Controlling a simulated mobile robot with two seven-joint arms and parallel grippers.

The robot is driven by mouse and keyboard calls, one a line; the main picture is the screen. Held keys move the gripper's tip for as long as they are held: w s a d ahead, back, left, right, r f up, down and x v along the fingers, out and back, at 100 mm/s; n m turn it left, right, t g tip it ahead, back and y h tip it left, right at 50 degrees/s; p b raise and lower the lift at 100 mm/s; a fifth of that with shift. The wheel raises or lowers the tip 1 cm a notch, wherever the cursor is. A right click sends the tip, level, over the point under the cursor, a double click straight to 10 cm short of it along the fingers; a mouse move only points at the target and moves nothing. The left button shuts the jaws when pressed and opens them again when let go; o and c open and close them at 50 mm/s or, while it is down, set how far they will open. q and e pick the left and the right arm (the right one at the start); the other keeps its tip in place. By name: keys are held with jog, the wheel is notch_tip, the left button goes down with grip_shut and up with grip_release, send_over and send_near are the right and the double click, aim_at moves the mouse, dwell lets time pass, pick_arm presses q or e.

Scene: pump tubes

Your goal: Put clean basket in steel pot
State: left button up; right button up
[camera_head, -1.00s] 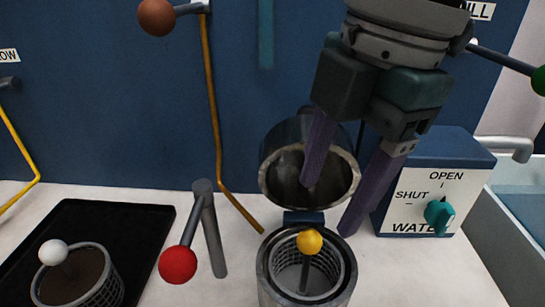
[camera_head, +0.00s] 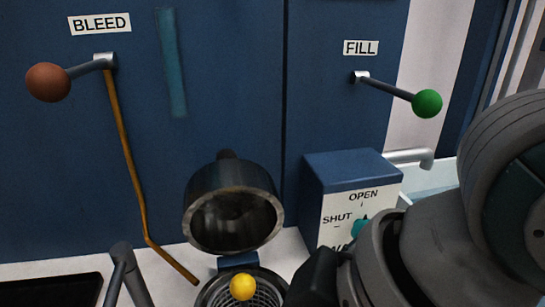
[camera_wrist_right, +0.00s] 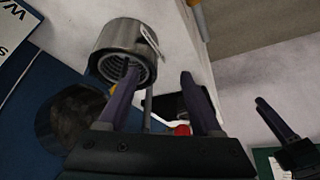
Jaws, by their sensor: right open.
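The steel pot (camera_head: 205,295) stands on the counter at the bottom of the head view with its lid (camera_head: 232,215) tipped open behind it. A mesh basket (camera_head: 262,300) with a yellow knob (camera_head: 242,287) sits inside the pot. The right wrist view shows the pot (camera_wrist_right: 122,38) and its dark lid interior (camera_wrist_right: 68,125). My right gripper (camera_wrist_right: 162,85) is open and empty there, its left finger overlapping the pot's mouth in the picture. In the head view its fingers are cut off. A dark gripper (camera_wrist_right: 285,135), probably my left, shows at lower right, its opening unclear.
A black tray (camera_head: 50,292) lies at lower left, beside a grey lever post (camera_head: 128,275). A water box (camera_head: 345,195) with a teal knob stands right of the pot. Bleed (camera_head: 48,82) and fill (camera_head: 427,103) levers stick out from the blue wall.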

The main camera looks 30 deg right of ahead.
jog(key=s+d+f+m+h, duration=0.3)
jog(key=s+d+m, duration=0.3)
jog(key=s+d, duration=0.1)
jog(key=shift+d, duration=0.8)
jog(key=shift+f, duration=0.1)
